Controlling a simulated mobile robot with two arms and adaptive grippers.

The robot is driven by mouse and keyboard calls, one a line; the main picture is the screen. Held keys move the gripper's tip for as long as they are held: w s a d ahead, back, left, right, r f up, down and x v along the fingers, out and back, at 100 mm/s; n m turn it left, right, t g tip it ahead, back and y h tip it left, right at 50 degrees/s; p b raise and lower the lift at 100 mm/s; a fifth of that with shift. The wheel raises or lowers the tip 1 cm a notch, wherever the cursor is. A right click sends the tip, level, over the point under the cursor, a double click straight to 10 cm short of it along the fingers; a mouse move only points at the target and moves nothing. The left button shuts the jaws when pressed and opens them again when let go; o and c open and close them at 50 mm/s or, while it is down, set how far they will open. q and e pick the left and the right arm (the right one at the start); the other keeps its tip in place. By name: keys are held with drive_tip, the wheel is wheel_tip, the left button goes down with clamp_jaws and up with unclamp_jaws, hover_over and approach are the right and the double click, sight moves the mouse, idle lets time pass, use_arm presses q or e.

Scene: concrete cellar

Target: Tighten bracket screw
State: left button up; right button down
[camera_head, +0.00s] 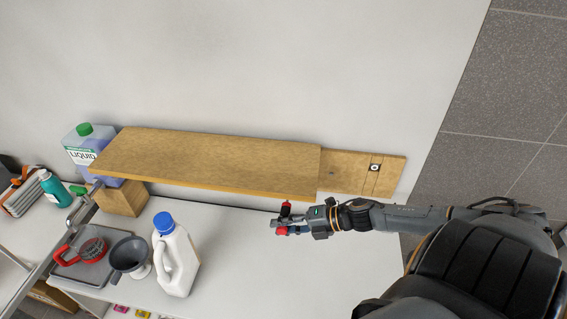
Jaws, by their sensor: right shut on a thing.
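My right gripper (288,222) is shut on a red and black tool (286,208), which looks like a screwdriver. Its red parts show above and below the fingers; its tip cannot be made out. The gripper is in front of the wooden shelf's right end, apart from it. A wooden plate (346,172) is on the wall at the shelf's right. A small dark bracket with a pale round screw head (375,168) sits on it, up and to the right of the gripper. How tight the screw is cannot be seen. My left gripper is not in view.
A long wooden shelf board (210,160) runs along the wall. A wooden block (122,199), a liquid jug (84,146), a white bottle with a blue cap (177,258), a grey funnel (130,256) and a grey tray (85,268) crowd the left. The white worktop (235,285) is clear below the gripper.

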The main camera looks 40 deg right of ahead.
drive_tip(key=shift+w+d+b, duration=0.45)
drive_tip(key=shift+w+d, duration=0.1)
drive_tip(key=shift+d, duration=0.15)
idle(1.2)
drive_tip(key=shift+a+r, duration=0.1)
drive_tip(key=shift+s+a+p, duration=0.45)
drive_tip(key=shift+s+a, duration=0.35)
drive_tip(key=shift+a, duration=0.05)
drive_tip(key=s+a, duration=0.2)
drive_tip(key=a, duration=0.1)
drive_tip(key=shift+s, duration=0.3)
idle(0.4)
